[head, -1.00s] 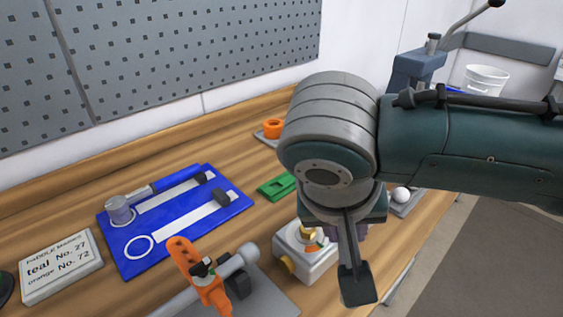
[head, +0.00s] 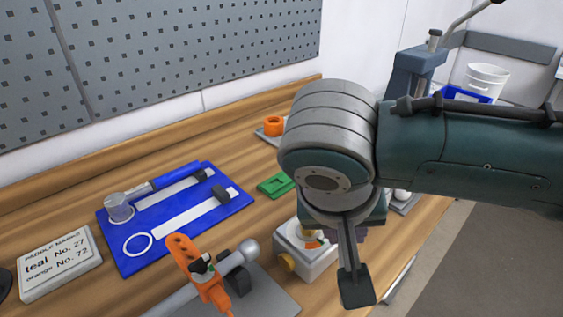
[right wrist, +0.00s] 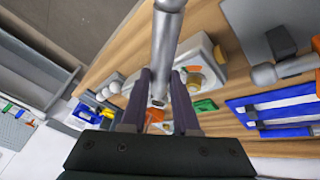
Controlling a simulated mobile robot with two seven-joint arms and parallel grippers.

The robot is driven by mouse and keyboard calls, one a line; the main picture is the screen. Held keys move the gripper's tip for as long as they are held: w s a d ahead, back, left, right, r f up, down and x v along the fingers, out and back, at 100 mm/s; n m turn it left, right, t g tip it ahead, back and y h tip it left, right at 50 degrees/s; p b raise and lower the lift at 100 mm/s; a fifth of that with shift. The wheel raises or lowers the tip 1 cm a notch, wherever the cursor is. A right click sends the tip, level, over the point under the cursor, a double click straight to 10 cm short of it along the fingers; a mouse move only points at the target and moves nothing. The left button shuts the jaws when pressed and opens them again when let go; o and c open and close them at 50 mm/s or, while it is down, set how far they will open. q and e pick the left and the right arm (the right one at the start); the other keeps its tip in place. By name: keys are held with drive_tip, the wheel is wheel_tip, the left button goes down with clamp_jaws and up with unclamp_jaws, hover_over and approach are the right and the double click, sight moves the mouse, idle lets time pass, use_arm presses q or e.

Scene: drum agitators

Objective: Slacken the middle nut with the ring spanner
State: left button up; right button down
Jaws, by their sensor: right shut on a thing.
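My right gripper (right wrist: 160,100) has two dark purple fingers closed on a grey metal bar, likely the spanner's handle (right wrist: 166,50). The bar runs up out of the wrist view, so its ring is not clearly seen. In the head view my right wrist hides most of the gripper and the held tool. An orange paddle (head: 190,262) with a black clamp sits on a grey shaft (head: 236,260) at the front. I cannot pick out the middle nut. My left gripper is not in view.
A white box with a dial (head: 305,256) stands beneath my right wrist. A blue tool board (head: 195,232) has an empty ring-shaped outline and a blue-handled tool (head: 160,182). A paddle sign (head: 58,264) stands left. A green block (head: 275,185) and orange ring (head: 273,126) lie behind.

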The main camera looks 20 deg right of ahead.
drive_tip(key=shift+f+b, duration=0.3)
drive_tip(key=shift+f, duration=0.2)
idle(0.7)
drive_tip(key=shift+s+d+r+n+p, duration=0.2)
drive_tip(key=shift+d+n+p, duration=0.3)
drive_tip(key=shift+p, duration=0.4)
drive_tip(key=d+n+p, duration=0.1)
drive_tip(key=n, duration=0.1)
drive_tip(key=s+d+n+t+y+p, duration=0.1)
drive_tip(key=d+p, duration=0.1)
drive_tip(key=shift+d+f+n, duration=0.15)
drive_tip(key=shift+d+n, duration=0.05)
drive_tip(key=shift+n, duration=0.2)
drive_tip(key=shift+d+y+p, duration=0.15)
drive_tip(key=shift+y+p, duration=0.15)
